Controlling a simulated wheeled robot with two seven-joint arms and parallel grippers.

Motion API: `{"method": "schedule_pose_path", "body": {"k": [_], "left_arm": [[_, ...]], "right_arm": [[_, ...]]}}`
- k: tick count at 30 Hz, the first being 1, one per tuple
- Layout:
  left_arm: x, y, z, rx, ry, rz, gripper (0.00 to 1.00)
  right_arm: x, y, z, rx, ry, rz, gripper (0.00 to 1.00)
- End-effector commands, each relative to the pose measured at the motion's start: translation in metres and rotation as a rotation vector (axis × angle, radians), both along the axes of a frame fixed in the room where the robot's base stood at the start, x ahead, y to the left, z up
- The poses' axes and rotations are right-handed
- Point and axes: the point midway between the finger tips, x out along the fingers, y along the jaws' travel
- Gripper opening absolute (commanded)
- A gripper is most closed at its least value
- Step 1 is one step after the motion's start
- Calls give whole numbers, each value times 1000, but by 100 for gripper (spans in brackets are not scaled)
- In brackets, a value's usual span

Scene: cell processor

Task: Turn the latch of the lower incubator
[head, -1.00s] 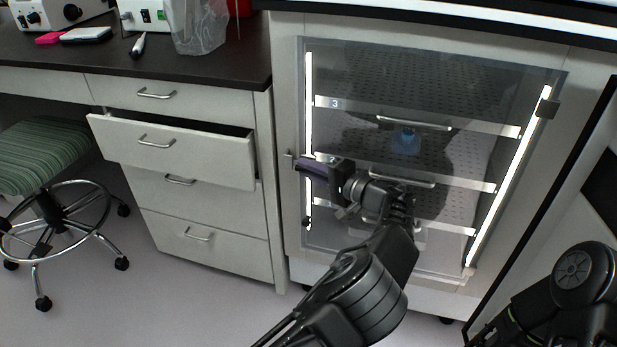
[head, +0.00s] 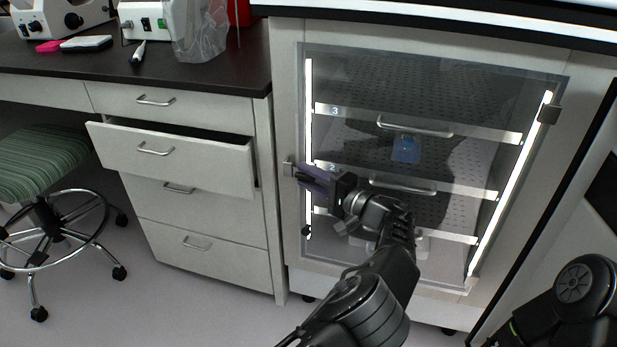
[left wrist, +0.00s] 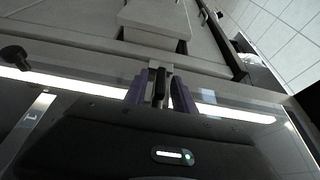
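The lower incubator (head: 345,70) is the glass-fronted cabinet under the counter in the head view, its door closed. Its latch (head: 289,167) is a small grey piece on the door's left edge. My left gripper (head: 301,178) is in front of that edge, its purple fingers pointing left at the latch. In the left wrist view, the two purple fingers (left wrist: 159,92) are apart, with the dark latch tab (left wrist: 160,80) between them. Small gaps seem to show beside the tab; I cannot tell if either finger touches it. My right gripper is out of view.
A drawer (head: 165,158) stands partly open left of the incubator. A blue object (head: 405,150) is on a shelf behind the glass. A small black knob (head: 306,230) is low on the door's left edge. A green stool (head: 45,160) stands at far left.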

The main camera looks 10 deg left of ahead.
Motion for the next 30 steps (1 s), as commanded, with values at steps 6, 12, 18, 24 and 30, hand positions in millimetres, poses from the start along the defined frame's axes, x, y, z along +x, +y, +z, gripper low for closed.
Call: {"method": "schedule_pose_path", "body": {"k": [6,12,18,24,30], "left_arm": [[0,0,0,-1,0,-1,35],[-3,-9,0,-1,0,-3,35],[-16,-36,0,0,-1,-4,35],[-30,-62,-1,-1,0,-2,35],[-34,-71,-1,0,0,-1,35]], "right_arm": [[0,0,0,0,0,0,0],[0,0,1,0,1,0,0],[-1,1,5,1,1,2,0],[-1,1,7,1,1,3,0],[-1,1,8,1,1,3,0]]}}
